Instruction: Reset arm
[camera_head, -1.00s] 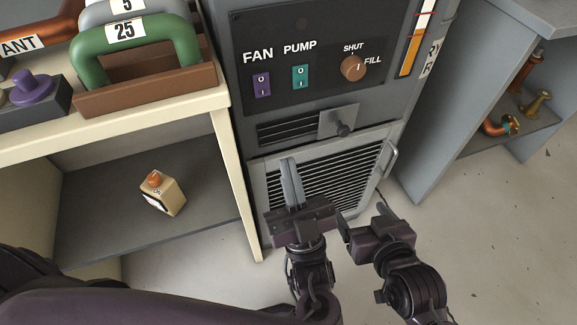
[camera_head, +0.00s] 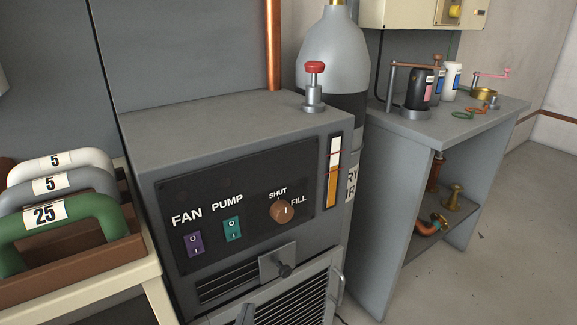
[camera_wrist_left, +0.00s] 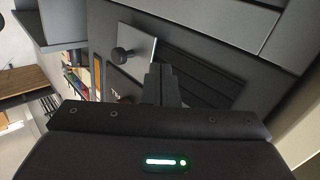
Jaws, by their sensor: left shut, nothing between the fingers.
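My right gripper is not in view.
The grey cabinet (camera_head: 235,125) carries a purple fan switch (camera_head: 193,243), a teal pump switch (camera_head: 232,229) and a brown knob (camera_head: 282,211). A red-handled valve (camera_head: 314,85) stands on top. Numbered handles sit in a brown rack (camera_head: 75,270) at left.

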